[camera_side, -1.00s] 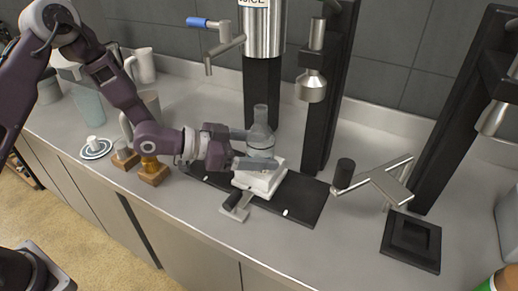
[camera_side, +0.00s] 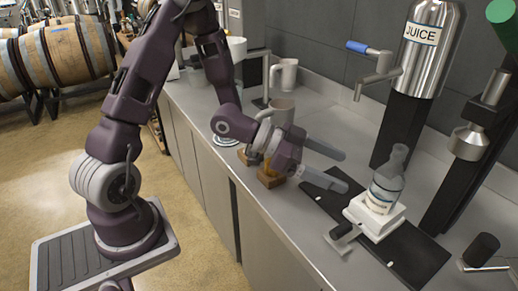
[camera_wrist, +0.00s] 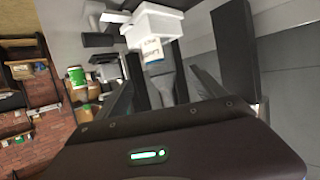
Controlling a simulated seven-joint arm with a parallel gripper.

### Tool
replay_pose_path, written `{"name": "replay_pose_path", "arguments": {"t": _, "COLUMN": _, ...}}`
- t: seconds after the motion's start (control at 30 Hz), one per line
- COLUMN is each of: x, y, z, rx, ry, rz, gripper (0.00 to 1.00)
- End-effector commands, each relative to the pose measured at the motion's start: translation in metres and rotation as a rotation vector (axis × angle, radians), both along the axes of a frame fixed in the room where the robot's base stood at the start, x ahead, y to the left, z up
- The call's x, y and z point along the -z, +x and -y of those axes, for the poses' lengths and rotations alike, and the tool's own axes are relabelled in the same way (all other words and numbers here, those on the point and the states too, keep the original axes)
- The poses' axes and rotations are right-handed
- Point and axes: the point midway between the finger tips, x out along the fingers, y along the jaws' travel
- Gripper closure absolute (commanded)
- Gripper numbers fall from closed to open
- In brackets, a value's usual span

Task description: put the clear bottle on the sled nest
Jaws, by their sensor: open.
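The clear bottle (camera_side: 388,180) stands upright on the white sled nest (camera_side: 375,217), and its base appears seated there. The nest sits on a black track (camera_side: 415,254) on the counter. In the wrist view the bottle's label (camera_wrist: 152,48) shows against the white nest (camera_wrist: 158,20). My gripper (camera_side: 345,171) is open and empty, to the left of the bottle. Its fingers point toward the bottle, with a gap between the fingertips and the glass.
A steel juice dispenser (camera_side: 428,48) on a black post stands behind the bottle, with another black post to its right. A small grey handle (camera_side: 342,238) juts from the nest's front.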

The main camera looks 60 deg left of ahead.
Motion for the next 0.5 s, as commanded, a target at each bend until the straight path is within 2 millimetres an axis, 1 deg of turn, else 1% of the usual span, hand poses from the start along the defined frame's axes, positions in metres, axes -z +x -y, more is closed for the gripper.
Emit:
{"name": "replay_pose_path", "arguments": {"t": 0.07, "x": 0.000, "y": 0.002, "z": -0.005, "rx": -0.022, "ry": 0.067, "rz": -0.010, "gripper": 0.21}}
{"name": "replay_pose_path", "arguments": {"t": 0.13, "x": -0.002, "y": 0.005, "z": -0.020, "rx": -0.087, "ry": 0.203, "rz": -0.039, "gripper": 0.21}}
{"name": "replay_pose_path", "arguments": {"t": 0.17, "x": -0.006, "y": 0.005, "z": -0.031, "rx": -0.132, "ry": 0.274, "rz": -0.058, "gripper": 0.21}}
{"name": "replay_pose_path", "arguments": {"t": 0.2, "x": -0.014, "y": 0.002, "z": -0.047, "rx": -0.206, "ry": 0.367, "rz": -0.088, "gripper": 0.21}}
{"name": "replay_pose_path", "arguments": {"t": 0.27, "x": -0.034, "y": -0.010, "z": -0.073, "rx": -0.340, "ry": 0.479, "rz": -0.141, "gripper": 0.21}}
{"name": "replay_pose_path", "arguments": {"t": 0.3, "x": -0.049, "y": -0.025, "z": -0.088, "rx": -0.433, "ry": 0.525, "rz": -0.183, "gripper": 0.21}}
{"name": "replay_pose_path", "arguments": {"t": 0.37, "x": -0.072, "y": -0.058, "z": -0.105, "rx": -0.570, "ry": 0.551, "rz": -0.258, "gripper": 0.21}}
{"name": "replay_pose_path", "arguments": {"t": 0.4, "x": -0.085, "y": -0.085, "z": -0.111, "rx": -0.648, "ry": 0.540, "rz": -0.316, "gripper": 0.21}}
{"name": "replay_pose_path", "arguments": {"t": 0.47, "x": -0.098, "y": -0.128, "z": -0.111, "rx": -0.731, "ry": 0.489, "rz": -0.409, "gripper": 0.21}}
{"name": "replay_pose_path", "arguments": {"t": 0.5, "x": -0.103, "y": -0.156, "z": -0.106, "rx": -0.760, "ry": 0.444, "rz": -0.470, "gripper": 0.21}}
